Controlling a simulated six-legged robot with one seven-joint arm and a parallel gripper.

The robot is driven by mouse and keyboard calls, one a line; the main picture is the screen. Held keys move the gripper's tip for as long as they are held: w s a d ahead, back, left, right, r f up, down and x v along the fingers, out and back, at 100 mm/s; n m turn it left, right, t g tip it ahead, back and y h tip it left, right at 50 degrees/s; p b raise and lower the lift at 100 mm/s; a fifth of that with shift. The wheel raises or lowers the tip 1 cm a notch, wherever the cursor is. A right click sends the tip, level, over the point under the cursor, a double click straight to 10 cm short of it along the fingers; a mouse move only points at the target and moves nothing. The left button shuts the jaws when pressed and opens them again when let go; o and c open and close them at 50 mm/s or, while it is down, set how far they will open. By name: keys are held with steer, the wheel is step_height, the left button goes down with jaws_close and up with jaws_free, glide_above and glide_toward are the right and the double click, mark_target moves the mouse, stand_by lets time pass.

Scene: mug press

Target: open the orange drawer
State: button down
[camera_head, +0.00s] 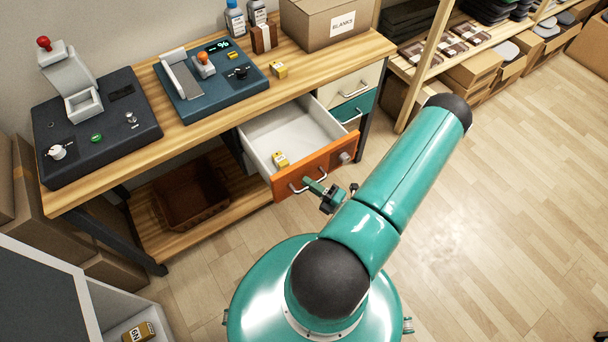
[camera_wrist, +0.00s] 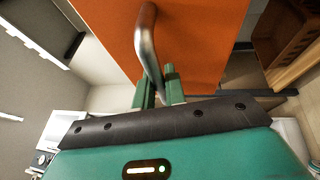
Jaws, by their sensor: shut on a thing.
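The orange drawer (camera_head: 290,179) stands pulled out from under the workbench in the head view, with its white inside showing. The drawer's metal handle (camera_head: 307,184) is on the orange front, which also fills the upper middle of the wrist view (camera_wrist: 200,40). My gripper (camera_head: 318,188) is at the handle, its green fingers (camera_wrist: 159,88) shut on the handle bar (camera_wrist: 146,40). Part of the handle is hidden by the fingers.
A white drawer (camera_head: 350,84) and a teal drawer (camera_head: 356,108) are shut to the right. The wooden bench top (camera_head: 215,125) carries two machines and a cardboard box (camera_head: 325,25). A brown basket (camera_head: 190,195) sits on the lower shelf. The floor (camera_head: 500,200) at right is clear.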

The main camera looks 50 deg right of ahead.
steer(key=shift+s+a, duration=0.1)
steer(key=shift+s, duration=0.25)
steer(key=c, duration=1.7)
jaws_free()
steer(key=shift+c, duration=0.2)
steer(key=s+d+f, duration=0.1)
steer(key=s+f, duration=0.1)
steer(key=s, duration=1.1)
steer(key=shift+s+d+f, duration=0.15)
steer(key=shift+s+d, duration=0.1)
steer(key=shift+s, duration=0.05)
